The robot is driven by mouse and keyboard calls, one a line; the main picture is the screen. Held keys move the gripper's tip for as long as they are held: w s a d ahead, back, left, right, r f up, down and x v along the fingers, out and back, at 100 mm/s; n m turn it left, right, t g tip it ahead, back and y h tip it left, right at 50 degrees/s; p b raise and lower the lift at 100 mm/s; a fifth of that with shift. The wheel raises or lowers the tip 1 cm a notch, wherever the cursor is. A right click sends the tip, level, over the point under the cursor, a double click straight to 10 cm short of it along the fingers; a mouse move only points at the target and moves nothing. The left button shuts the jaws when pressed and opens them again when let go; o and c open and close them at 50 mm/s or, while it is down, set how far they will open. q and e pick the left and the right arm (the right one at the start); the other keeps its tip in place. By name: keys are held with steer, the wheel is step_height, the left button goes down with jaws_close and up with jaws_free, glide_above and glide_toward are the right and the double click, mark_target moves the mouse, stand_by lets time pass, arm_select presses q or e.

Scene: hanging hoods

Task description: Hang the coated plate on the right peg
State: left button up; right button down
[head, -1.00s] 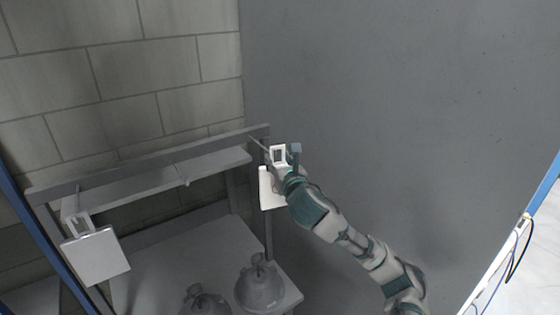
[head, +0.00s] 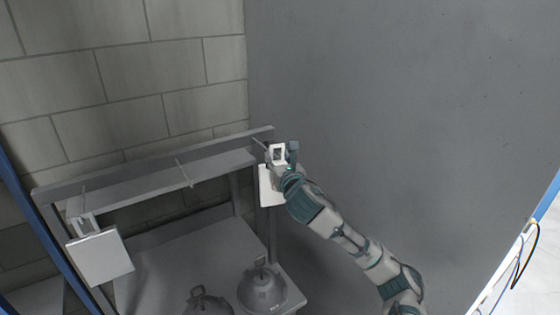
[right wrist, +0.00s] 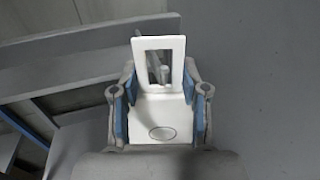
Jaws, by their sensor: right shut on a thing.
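My right gripper (head: 283,164) is shut on a white plate (head: 270,186) with a rectangular, open-windowed handle (head: 278,152). The plate is held at the rack's right end, handle up. In the right wrist view, blue-padded fingers (right wrist: 160,102) grip both sides of the white piece below the handle (right wrist: 177,62). The right peg (head: 260,145) ends close to the handle in the head view. In the wrist view the peg (right wrist: 155,64) shows through the handle's window; I cannot tell whether its tip passes through. My left gripper is out of view.
A grey rack (head: 150,172) carries a middle peg (head: 184,172), which is bare. Another white plate (head: 100,257) hangs at the left end. Two rounded grey vessels (head: 262,289) (head: 207,302) stand on the shelf below. A grey wall (head: 400,100) rises at the right.

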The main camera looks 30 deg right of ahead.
steer(key=shift+f, duration=1.3)
stand_by(0.4)
steer(key=c, duration=0.5)
jaws_free()
